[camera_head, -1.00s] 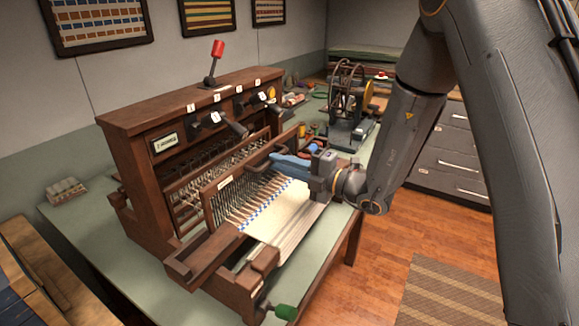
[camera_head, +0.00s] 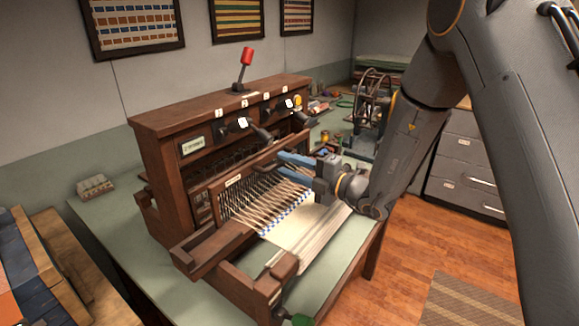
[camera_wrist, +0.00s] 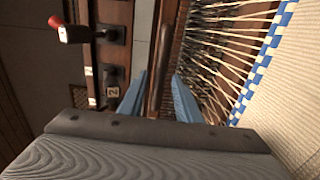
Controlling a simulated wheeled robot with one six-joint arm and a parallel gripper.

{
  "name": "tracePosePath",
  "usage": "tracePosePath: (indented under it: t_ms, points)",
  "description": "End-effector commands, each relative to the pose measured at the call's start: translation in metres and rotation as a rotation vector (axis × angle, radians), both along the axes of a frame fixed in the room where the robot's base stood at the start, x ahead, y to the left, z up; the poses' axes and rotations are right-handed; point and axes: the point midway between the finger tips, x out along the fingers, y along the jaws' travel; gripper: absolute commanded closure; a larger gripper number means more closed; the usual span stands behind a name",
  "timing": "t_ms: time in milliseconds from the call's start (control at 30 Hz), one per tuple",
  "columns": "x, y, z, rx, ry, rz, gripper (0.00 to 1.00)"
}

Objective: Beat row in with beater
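The beater (camera_head: 232,181) is a brown wooden frame with a white label and a row of thin reed wires, standing in front of the loom's cabinet (camera_head: 160,150). Pale warp threads run from it to the cream cloth (camera_head: 300,228), whose far edge has a blue and white check row (camera_head: 287,214). My gripper (camera_head: 284,162) has two blue fingers at the beater's top rail. In the wrist view, the brown rail (camera_wrist: 160,85) lies between the fingers (camera_wrist: 160,80), which stand apart with a slight gap beside it. Finger contact with the rail is unclear.
Black levers (camera_head: 258,132) stick out of the cabinet front, and a red-knobbed lever (camera_head: 245,60) stands on top. A wheeled winding device (camera_head: 370,100) stands behind my arm. Free green tabletop (camera_head: 345,270) shows right of the loom.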

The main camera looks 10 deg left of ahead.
Motion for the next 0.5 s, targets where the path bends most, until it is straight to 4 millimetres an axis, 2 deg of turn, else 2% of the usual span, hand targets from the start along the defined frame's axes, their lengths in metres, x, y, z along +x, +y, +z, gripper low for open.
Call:
tracePosePath:
  t_ms: [33,100,500]
  points:
    - [0.0,0.0,0.0001,0.0,0.0,0.0,0.61]
    - [0.0,0.0,0.0002,0.0,0.0,0.0,0.53]
    - [0.0001,0.0,0.0006,0.001,-0.001,0.0,0.53]
